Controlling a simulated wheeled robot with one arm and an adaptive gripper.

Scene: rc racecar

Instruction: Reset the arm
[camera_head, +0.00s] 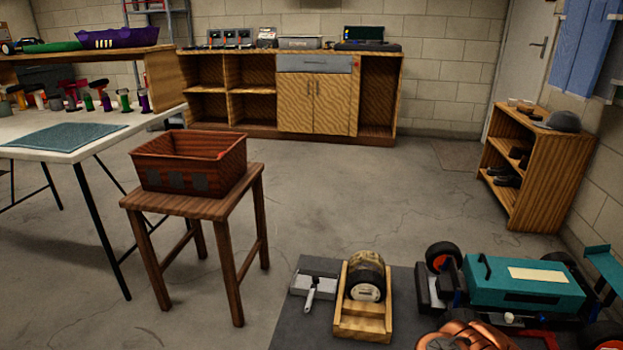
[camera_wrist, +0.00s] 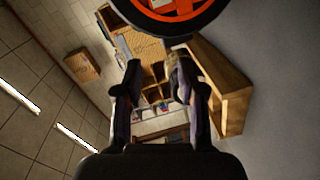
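My gripper (camera_wrist: 156,72) shows in the wrist view with its two dark fingers apart. I see nothing held between them, only the room behind. A black wheel with an orange rim (camera_wrist: 172,14) is cut off by the top edge of that view, beyond the fingertips. I cannot make out my gripper in the head view. There, a teal racecar (camera_head: 525,282) with black tyres sits on a dark grey surface (camera_head: 302,328) at the lower right. A copper-coloured rounded part covers some of the near edge.
A wooden holder (camera_head: 362,325) with a tyre (camera_head: 366,274) stands left of the car, beside a grey box with a white-handled tool. A reddish-brown crate (camera_head: 160,178) stands on a small wooden table (camera_head: 186,203). A shelf (camera_head: 550,185) stands at right. The middle floor is clear.

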